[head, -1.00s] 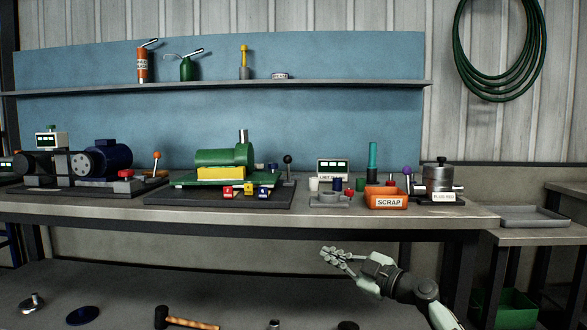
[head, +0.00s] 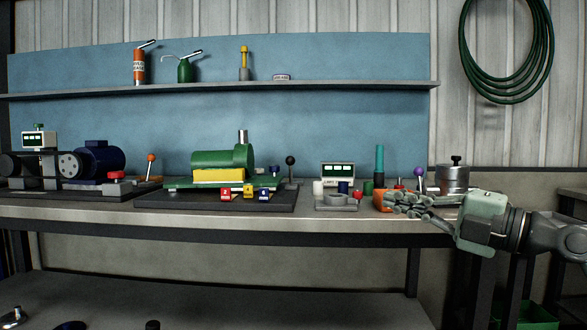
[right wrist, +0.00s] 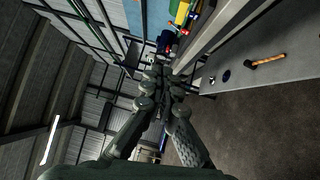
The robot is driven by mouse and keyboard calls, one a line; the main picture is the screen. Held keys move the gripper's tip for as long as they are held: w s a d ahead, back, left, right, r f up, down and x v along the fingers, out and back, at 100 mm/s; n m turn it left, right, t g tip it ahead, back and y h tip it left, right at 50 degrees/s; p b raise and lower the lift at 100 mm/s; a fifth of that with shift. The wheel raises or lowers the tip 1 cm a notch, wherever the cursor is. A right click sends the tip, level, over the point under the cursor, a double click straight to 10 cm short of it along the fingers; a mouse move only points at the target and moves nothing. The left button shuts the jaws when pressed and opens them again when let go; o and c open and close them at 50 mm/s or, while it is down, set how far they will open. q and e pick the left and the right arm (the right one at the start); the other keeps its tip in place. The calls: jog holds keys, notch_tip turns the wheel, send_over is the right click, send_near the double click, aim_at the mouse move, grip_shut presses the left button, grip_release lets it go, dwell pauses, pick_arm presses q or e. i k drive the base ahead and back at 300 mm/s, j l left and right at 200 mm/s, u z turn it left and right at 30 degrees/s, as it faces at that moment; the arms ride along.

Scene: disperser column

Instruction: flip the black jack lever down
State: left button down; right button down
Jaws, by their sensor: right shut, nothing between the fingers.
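The black jack lever (head: 290,161) has a round black ball on a short stem and stands upright at the right end of the green machine (head: 222,164) on the bench. My right gripper (head: 392,204) is shut and empty at the bench's front edge, to the right of the lever and apart from it. It points left and covers most of the orange scrap bin (head: 379,202). The closed fingers also show in the right wrist view (right wrist: 160,82), where I cannot make out the lever. My left gripper is not in view.
Between lever and gripper stand a small display box (head: 338,172) and a grey holder (head: 338,202) with small coloured parts. A teal cylinder (head: 379,160) and a purple-knobbed lever (head: 419,172) rise behind my gripper. Numbered blocks (head: 249,190) sit before the green machine.

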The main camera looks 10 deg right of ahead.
aim_at(290, 160)
jog(key=i, duration=1.25)
